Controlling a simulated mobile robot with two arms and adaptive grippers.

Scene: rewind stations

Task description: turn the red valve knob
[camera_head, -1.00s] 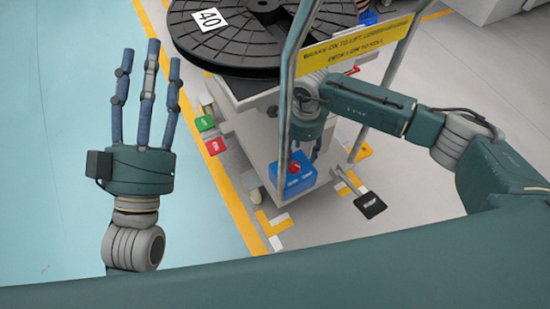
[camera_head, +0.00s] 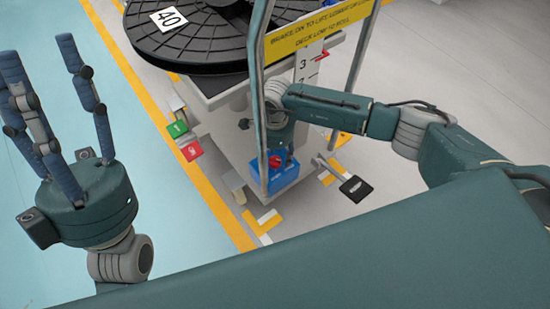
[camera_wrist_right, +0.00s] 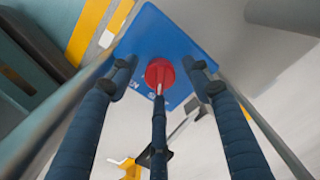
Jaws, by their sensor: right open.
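The red valve knob (camera_head: 275,161) is on top of a blue box (camera_head: 284,178) at the foot of the lift cart, behind a rail post. My right gripper (camera_head: 289,156) reaches down beside the post, and its fingers are partly hidden in the head view. In the right wrist view, the red knob (camera_wrist_right: 160,73) is centred on the blue face (camera_wrist_right: 187,42). The open fingers of my right gripper (camera_wrist_right: 160,82) spread around it, one on each side and one below. I cannot tell whether they touch it. My left gripper (camera_head: 60,95) is open, empty and far from the knob.
The lift cart's upright rails (camera_head: 258,90) stand close to my right gripper. A large black reel (camera_head: 205,40) lies above. Green (camera_head: 177,129) and red (camera_head: 192,151) pedals stick out left, a black pedal (camera_head: 355,188) right. The pale blue floor is clear.

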